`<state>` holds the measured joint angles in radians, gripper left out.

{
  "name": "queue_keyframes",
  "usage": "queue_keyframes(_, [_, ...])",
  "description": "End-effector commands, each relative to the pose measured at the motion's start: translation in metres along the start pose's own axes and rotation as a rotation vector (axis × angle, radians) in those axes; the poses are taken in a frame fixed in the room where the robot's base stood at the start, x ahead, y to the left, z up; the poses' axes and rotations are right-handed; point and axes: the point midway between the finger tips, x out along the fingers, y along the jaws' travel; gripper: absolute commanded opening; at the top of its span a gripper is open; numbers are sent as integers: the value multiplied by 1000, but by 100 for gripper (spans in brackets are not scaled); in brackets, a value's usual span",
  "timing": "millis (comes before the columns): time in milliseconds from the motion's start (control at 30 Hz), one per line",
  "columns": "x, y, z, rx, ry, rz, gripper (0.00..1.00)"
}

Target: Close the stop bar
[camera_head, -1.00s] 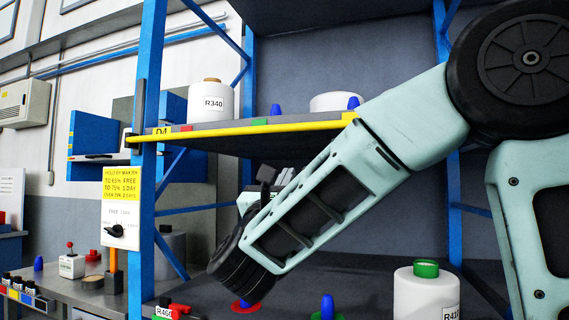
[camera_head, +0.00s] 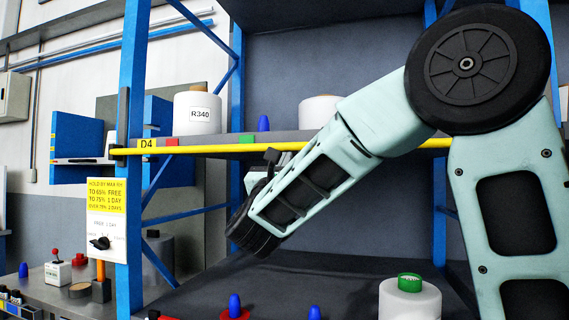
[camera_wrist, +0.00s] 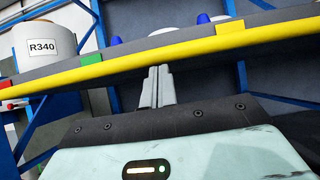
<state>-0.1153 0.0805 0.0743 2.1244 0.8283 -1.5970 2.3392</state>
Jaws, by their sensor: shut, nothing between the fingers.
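The stop bar appears to be the long yellow bar (camera_head: 300,149) along the front edge of the shelf marked D4. Its left end meets a black fitting at the blue post, and its right part passes behind my arm. In the wrist view the yellow bar (camera_wrist: 190,47) slants across the picture, rising to the right. My gripper (camera_wrist: 160,72) is shut and empty, its grey fingertips just below or at the bar. I cannot tell whether they touch it. In the head view my wrist mostly hides the gripper, near the bar's middle.
A bobbin marked R340 (camera_head: 198,113) and another white bobbin (camera_head: 320,110) stand on the shelf. A blue post (camera_head: 133,180) carries a sign (camera_head: 106,215). Below are a green-topped bobbin (camera_head: 410,300) and blue pegs on a dark lower deck (camera_head: 330,275).

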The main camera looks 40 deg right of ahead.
Motion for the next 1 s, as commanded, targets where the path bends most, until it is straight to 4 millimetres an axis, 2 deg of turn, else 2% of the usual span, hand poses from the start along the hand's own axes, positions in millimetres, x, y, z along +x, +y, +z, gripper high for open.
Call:
queue_keyframes(367, [0, 0, 0, 3, -2, -2, 0])
queue_keyframes(567, [3, -1, 6, 6, -5, -4, 0])
queue_keyframes(1000, [32, -2, 48, 5, -6, -4, 0])
